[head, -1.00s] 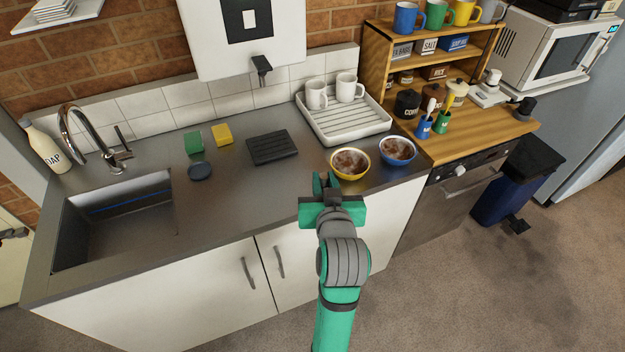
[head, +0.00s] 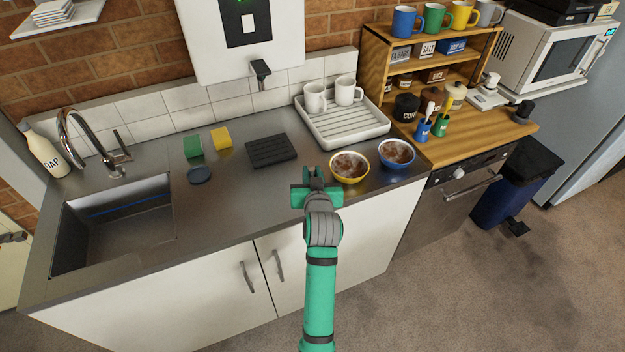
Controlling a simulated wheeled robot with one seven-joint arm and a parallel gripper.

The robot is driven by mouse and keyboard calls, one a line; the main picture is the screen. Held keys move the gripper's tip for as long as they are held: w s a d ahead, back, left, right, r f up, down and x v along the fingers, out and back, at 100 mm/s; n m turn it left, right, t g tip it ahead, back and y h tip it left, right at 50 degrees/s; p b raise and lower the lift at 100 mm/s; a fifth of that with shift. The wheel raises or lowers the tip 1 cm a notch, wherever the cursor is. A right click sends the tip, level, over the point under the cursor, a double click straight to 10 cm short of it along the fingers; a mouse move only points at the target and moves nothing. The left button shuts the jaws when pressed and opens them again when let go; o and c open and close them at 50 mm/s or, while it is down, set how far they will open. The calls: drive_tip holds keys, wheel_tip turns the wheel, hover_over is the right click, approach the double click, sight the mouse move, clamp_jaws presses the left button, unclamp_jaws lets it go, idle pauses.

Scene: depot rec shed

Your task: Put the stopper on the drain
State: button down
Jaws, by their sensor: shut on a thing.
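The sink (head: 166,230) is a steel basin at the left of the counter. I cannot make out a drain in it. A dark blue round disc (head: 199,175) lies on the counter right of the sink; I cannot tell whether it is the stopper. My gripper (head: 315,172) is over the counter's front part, left of the yellow bowl and apart from the disc. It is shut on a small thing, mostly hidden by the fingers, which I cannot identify.
A yellow bowl (head: 349,181) and a blue bowl (head: 396,168), both with brown contents, stand right of my gripper. A black ridged mat (head: 271,150), green sponge (head: 193,146) and yellow sponge (head: 221,138) lie behind. A tap (head: 72,125) arches over the sink. Counter between gripper and sink is clear.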

drive_tip(key=shift+f, duration=1.35)
drive_tip(key=c, duration=1.6)
unclamp_jaws()
drive_tip(key=shift+f, duration=0.15)
